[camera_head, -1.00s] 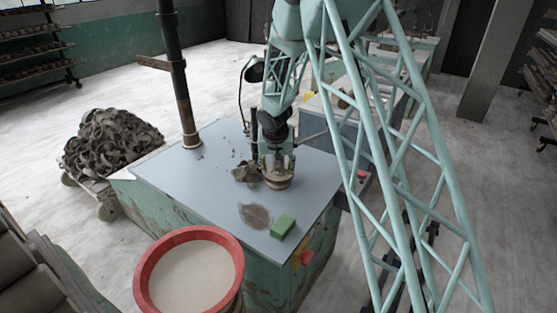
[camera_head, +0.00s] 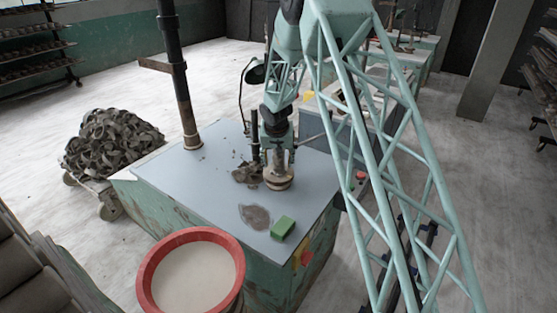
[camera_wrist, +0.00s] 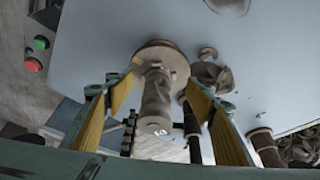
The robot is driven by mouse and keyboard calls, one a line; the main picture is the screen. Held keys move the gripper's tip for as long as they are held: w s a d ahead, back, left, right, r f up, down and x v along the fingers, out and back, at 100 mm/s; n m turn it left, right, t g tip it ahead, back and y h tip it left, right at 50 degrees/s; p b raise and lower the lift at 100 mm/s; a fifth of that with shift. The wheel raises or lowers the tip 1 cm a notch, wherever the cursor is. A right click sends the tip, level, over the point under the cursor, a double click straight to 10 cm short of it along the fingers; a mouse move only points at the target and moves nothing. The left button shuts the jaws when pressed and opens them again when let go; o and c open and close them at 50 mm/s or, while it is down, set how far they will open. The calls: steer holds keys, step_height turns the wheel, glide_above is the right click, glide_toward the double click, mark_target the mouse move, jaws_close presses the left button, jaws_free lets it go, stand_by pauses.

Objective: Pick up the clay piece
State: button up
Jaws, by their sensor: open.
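A grey-brown, roughly cylindrical clay piece (camera_head: 278,161) stands on a round tan disc (camera_head: 279,181) on the grey tabletop. In the wrist view the clay piece (camera_wrist: 157,95) shows between my two yellow-padded fingers, with the disc (camera_wrist: 160,50) beyond it. My gripper (camera_wrist: 160,98) is open, with visible gaps on both sides of the piece. In the head view my gripper (camera_head: 278,153) hangs over the disc, its fingers partly merging with the piece. How far the fingers reach down along it is hard to tell.
Brown clay scraps (camera_head: 246,173) lie left of the disc. A dark upright post (camera_head: 254,135) stands close behind. A green block (camera_head: 282,228) and a brown wet patch (camera_head: 254,216) lie at the front. A red-rimmed bucket (camera_head: 150,262) stands before the table. The tabletop's left side is mostly clear.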

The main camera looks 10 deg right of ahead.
steer(key=shift+w+d, duration=0.2)
steer(key=shift+w, duration=0.65)
steer(key=shift+w, duration=0.1)
steer(key=shift+w+d+p, duration=0.25)
steer(key=shift+w+p, duration=0.05)
steer(key=shift+w, duration=0.65)
steer(key=shift+w+d+p, duration=0.2)
steer(key=shift+w+p, duration=0.1)
steer(key=shift+w, duration=0.6)
steer(key=shift+w+d+f, duration=0.1)
steer(key=shift+w, duration=0.2)
steer(key=shift+w+f, duration=0.15)
steer(key=shift+f, duration=0.3)
steer(key=shift+c, duration=0.5)
steer(key=c, duration=1.2)
steer(key=shift+o, duration=0.2)
steer(key=shift+r, duration=0.15)
